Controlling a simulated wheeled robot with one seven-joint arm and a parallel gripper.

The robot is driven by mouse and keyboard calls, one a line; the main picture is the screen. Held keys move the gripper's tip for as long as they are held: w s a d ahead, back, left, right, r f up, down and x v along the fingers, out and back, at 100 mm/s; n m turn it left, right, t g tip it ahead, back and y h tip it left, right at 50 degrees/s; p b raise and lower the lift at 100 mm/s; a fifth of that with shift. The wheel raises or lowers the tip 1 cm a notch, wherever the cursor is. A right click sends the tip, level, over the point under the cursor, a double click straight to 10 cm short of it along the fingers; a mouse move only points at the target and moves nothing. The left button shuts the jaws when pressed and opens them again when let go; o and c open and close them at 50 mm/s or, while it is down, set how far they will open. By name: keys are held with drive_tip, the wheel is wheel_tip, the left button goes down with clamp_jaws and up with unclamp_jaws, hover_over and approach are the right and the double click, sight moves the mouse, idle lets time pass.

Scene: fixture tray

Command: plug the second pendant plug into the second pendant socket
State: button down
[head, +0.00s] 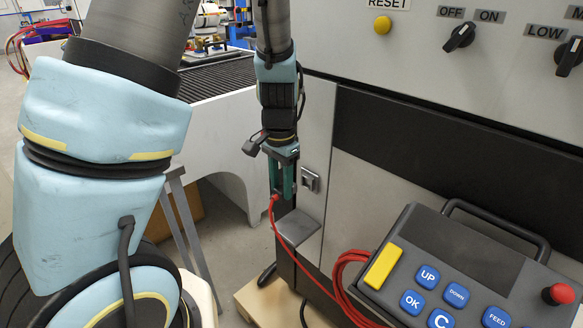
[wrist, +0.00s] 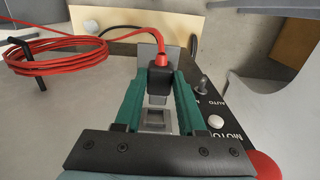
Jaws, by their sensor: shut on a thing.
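My gripper (head: 283,182) points down beside the machine's light side panel, its green fingers shut on a black plug. The plug (wrist: 160,74) shows between the fingertips in the wrist view, with a red collar and red cable leaving its far end. In the head view the fingers mostly hide it. A square grey socket (head: 310,180) is on the panel just right of my fingers. In the wrist view a square grey socket (wrist: 155,118) shows between the fingers, nearer the camera than the plug. The plug appears apart from it. I cannot tell first from second socket.
A pendant box (head: 455,265) with blue buttons stands at lower right. The red cable hangs in coils (wrist: 60,55) on a black hook. A small grey plate (head: 298,228) juts out below my gripper. A wooden pallet (head: 262,300) lies on the floor. A white machine bed (head: 215,125) stands behind.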

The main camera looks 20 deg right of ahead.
drive_tip(key=shift+s+a+f, duration=0.3)
drive_tip(key=shift+a+f, duration=0.25)
drive_tip(key=shift+f, duration=0.2)
drive_tip(key=shift+w+d+p, duration=0.15)
drive_tip(key=shift+w+d, duration=0.3)
drive_tip(key=shift+d, duration=0.4)
drive_tip(key=shift+w+d+p, duration=0.2)
drive_tip(key=shift+w+d, duration=0.2)
drive_tip(key=shift+d, duration=0.5)
drive_tip(key=shift+w+d+p, duration=0.15)
drive_tip(key=shift+w+d, duration=0.3)
drive_tip(key=shift+d, duration=0.4)
drive_tip(key=shift+w+d, duration=0.25)
drive_tip(key=shift+d, duration=0.15)
idle(0.4)
drive_tip(key=shift+c, duration=2.1)
unclamp_jaws()
drive_tip(key=shift+r, duration=0.1)
wheel_tip(320, 180, up, 11)
drive_tip(key=shift+b, duration=0.45)
